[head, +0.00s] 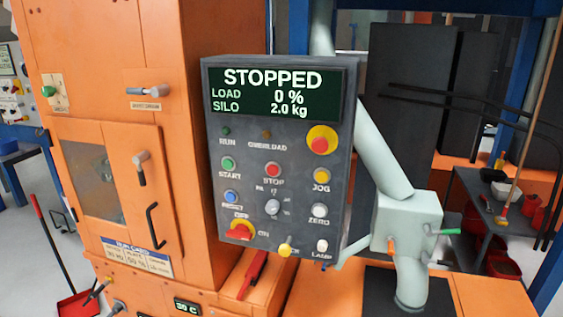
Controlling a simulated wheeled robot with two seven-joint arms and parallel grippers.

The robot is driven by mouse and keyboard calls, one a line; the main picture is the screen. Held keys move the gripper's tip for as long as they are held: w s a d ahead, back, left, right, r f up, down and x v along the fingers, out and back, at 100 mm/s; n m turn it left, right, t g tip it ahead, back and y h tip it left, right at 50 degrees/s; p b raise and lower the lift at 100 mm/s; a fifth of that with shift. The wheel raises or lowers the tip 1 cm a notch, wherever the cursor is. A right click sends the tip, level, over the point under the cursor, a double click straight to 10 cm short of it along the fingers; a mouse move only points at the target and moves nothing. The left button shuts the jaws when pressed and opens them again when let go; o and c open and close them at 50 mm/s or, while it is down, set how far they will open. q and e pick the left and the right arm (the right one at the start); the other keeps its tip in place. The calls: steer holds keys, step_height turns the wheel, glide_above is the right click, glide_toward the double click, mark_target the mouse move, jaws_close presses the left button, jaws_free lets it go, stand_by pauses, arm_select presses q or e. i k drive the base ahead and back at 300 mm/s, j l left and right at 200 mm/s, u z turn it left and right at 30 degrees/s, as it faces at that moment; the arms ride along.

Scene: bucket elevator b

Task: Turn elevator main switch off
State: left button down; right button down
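The grey control panel (335,140) faces me near the middle of the head view. At its lower left is the main switch (241,231), a red rotary handle on a yellow plate. The OFF label is above the switch and the ON label is to its right. The red handle appears to lie roughly level, toward the ON side, but it is small. The panel's display (277,94) is lit and reads STOPPED, load 0 %, silo 2.0 kg. Neither of my grippers is in view.
Buttons and knobs surround the switch, with a red emergency button (321,140) at upper right. An orange cabinet (110,130) with handles stands left. A pale pipe and box (406,222) stand right. A dark shelf (490,205) with containers is farther right.

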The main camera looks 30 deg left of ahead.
mark_target(241, 231)
steer(key=u, duration=1.25)
